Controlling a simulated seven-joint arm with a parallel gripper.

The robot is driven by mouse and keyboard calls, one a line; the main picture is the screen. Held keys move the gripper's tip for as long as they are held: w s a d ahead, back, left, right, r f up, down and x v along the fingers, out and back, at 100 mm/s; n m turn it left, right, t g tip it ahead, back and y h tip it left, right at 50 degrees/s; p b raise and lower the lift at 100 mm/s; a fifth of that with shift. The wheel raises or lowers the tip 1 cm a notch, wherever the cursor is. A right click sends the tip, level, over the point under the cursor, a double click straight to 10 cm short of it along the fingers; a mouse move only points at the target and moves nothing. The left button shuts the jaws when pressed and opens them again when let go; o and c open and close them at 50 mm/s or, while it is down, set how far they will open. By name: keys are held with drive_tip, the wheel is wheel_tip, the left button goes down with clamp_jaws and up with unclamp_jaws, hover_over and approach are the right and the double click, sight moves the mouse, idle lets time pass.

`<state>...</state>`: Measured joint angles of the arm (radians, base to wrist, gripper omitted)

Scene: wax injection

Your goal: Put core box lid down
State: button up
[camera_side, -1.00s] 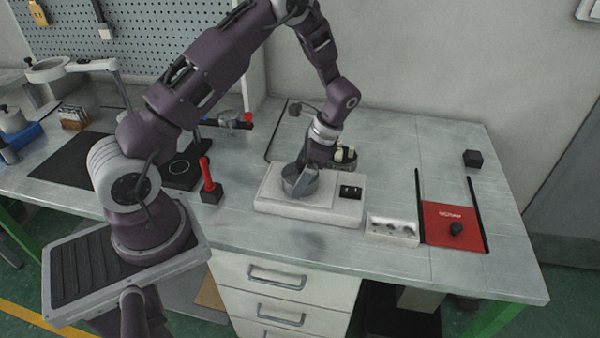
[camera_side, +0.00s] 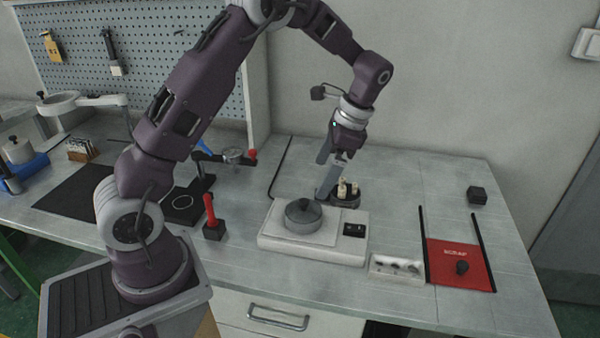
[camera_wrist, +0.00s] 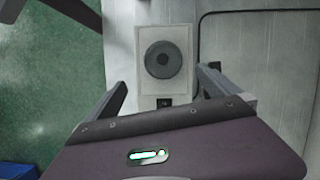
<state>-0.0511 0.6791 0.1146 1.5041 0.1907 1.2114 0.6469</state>
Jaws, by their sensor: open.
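A dark round holder (camera_side: 346,201) with cream pieces stands just behind the scale, near my fingers. A white tray (camera_side: 396,268) with small dark parts and a red scrap mat (camera_side: 460,270) lie to the right. A red-handled tool (camera_side: 211,212) stands left. The bench at back right is mostly clear.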

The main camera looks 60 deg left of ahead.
drive_tip(key=s+d+r+n+t, duration=0.25)
drive_tip(key=s+d+r, duration=0.2)
drive_tip(key=r, duration=0.45)
drive_tip(key=s+d+r+n+t+h, duration=0.1)
drive_tip(key=s+d+r+n+t, duration=0.1)
drive_tip(key=s, duration=0.7)
drive_tip(key=s+d+r+n+t+h, duration=0.1)
drive_tip(key=s+d+r+n+t, duration=0.1)
drive_tip(key=s, duration=0.8)
drive_tip(key=shift+d+r+t, duration=0.65)
drive_tip(key=shift+d+t, duration=0.35)
drive_tip(key=shift+t, duration=0.15)
